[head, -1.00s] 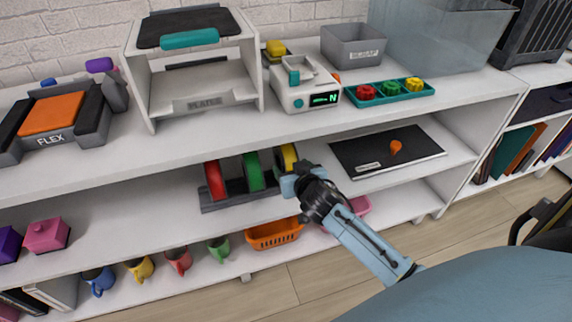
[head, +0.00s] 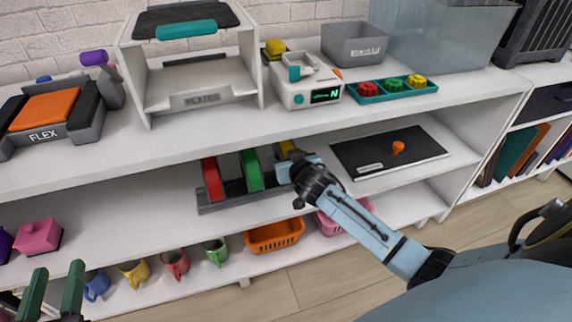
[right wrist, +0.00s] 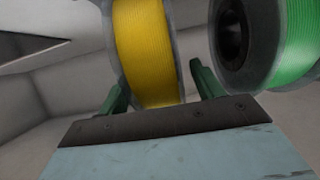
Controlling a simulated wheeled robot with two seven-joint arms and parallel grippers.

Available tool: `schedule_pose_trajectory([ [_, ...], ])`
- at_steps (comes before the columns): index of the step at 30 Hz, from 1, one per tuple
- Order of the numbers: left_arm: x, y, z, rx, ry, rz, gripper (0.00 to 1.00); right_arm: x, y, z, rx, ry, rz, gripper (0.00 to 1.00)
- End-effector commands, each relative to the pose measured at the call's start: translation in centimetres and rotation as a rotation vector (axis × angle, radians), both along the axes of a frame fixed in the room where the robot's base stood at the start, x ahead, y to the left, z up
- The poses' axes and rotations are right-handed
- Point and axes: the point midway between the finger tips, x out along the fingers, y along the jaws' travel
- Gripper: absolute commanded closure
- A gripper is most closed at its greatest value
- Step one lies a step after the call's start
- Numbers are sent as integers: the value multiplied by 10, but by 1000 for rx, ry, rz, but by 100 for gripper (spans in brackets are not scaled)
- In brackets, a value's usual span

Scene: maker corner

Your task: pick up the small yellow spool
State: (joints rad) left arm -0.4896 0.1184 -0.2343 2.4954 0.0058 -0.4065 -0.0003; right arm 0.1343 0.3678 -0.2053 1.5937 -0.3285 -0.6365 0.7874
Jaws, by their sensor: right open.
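The small yellow spool (head: 285,148) stands at the right end of a grey holder (head: 232,201) on the middle shelf, partly hidden by my right arm. In the right wrist view the yellow spool (right wrist: 147,45) stands upright with its lower part between the green fingertips of my right gripper (right wrist: 161,88). The fingers are open, one on each side; I cannot tell whether either touches it. In the head view the right fingers are hidden at the spool. My left gripper (head: 54,290) shows two green fingers apart at the lower left, with nothing visible between them.
A green spool (head: 252,170) stands close beside the yellow one, and a red spool (head: 212,179) further left. The upper shelf edge runs above them. A black board (head: 425,150) with an orange knob lies to the right. Mugs and an orange basket (head: 274,237) are below.

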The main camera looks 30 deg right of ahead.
Motion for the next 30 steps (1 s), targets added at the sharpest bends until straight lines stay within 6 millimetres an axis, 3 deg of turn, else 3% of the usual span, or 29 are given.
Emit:
schedule_pose_trajectory([
  [6, -1, -3, 15, -28, -89, -6, 64, 6, -2, -3, -1, 0, -1, 34],
  [13, -1, -3, 16, -28, -92, -6, 64, 6, -2, -2, -1, 0, 0, 34],
  [26, -1, -3, 15, -27, -90, -6, 64, 6, -2, -3, -1, 0, 0, 90],
  [30, -1, -3, 15, -27, -89, -6, 64, 7, -2, -1, -1, -3, 0, 92],
])
